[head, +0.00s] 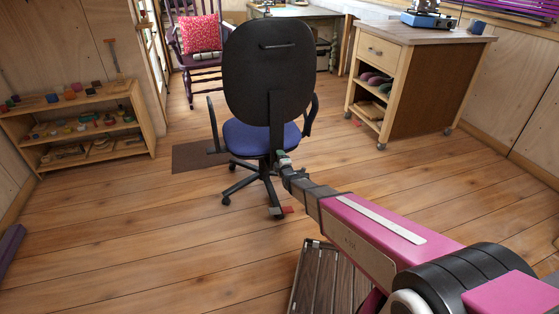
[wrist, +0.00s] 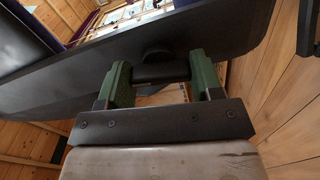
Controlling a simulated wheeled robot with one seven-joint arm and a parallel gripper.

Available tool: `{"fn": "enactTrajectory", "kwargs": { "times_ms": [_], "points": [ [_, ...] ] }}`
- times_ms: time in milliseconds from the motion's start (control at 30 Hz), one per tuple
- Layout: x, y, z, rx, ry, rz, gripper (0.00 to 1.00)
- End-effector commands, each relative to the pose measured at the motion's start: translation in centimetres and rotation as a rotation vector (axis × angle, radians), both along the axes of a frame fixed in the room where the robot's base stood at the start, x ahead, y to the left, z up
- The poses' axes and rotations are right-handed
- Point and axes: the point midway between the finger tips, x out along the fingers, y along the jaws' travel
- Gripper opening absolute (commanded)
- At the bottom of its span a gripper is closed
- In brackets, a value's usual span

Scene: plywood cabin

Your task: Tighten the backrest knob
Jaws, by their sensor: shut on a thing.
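The office chair has a black backrest (head: 268,72) with its back towards me, a blue seat (head: 250,138) and a black upright bar (head: 276,120) down the back. My gripper (head: 283,160) reaches the lower end of that bar, behind the seat. In the wrist view, my gripper's (wrist: 162,78) two green fingers stand on either side of a dark knob (wrist: 160,66) and are shut on it. The knob sits against a black part of the chair. In the head view, my gripper and arm hide the knob.
A wooden shelf (head: 95,94) with small objects stands at the left. A wheeled cabinet (head: 425,85) stands at the right, and a rocking chair (head: 197,45) with a red cushion is behind. A dark mat (head: 190,157) lies by the chair.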

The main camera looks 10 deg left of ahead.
Motion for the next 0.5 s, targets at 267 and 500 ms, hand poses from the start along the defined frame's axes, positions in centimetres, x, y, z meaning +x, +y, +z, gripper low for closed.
{"fn": "enactTrajectory", "kwargs": {
  "times_ms": [267,500],
  "points": [
    [-0.07,-0.04,-0.06,-0.097,-0.057,0.000,0.36],
    [-0.08,-0.05,-0.07,-0.125,-0.074,0.000,0.36]
  ]
}}
